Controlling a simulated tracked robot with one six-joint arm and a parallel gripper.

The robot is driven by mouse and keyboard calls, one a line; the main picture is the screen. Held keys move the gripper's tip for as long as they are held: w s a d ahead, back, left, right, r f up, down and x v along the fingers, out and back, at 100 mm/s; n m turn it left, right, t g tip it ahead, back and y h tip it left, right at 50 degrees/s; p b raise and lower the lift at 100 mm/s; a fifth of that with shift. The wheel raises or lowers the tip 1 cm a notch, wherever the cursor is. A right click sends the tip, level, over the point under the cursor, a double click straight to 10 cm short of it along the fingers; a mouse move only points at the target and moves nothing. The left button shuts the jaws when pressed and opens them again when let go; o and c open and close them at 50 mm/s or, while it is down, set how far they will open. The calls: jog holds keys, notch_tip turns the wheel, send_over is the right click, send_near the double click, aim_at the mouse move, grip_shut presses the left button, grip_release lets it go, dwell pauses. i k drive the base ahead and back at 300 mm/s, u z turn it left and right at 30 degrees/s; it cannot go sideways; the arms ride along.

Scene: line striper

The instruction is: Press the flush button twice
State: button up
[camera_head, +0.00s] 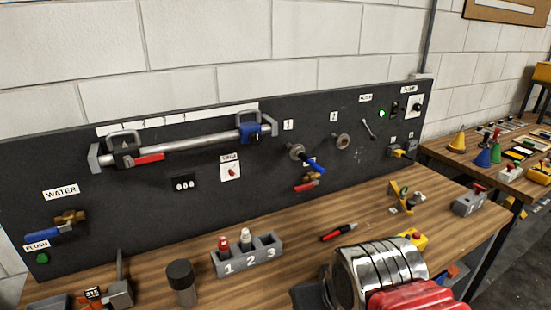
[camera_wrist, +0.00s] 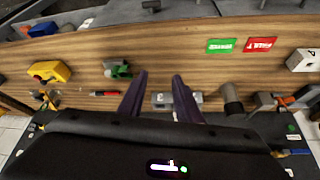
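The flush button (camera_head: 42,258) is a small green button low on the left end of the dark panel (camera_head: 95,225), under a white FLUSH label (camera_head: 37,246). A blue-handled water valve (camera_head: 58,226) is just above it. In the wrist view my gripper (camera_wrist: 160,75) shows two dark fingers spread apart, with nothing held between them. The fingers are over the workbench, well apart from the button. My fingertips cannot be made out in the head view.
A grey numbered holder (camera_head: 248,254) with markers, a dark cylinder (camera_head: 181,281) and a grey tool (camera_head: 119,291) stand on the wooden bench (camera_head: 300,238). A red pen (camera_head: 338,231) lies farther right. A clamped rail (camera_head: 190,143) sticks out from the panel above.

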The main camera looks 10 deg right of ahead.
aim_at(43, 257)
jog(key=u, duration=1.55)
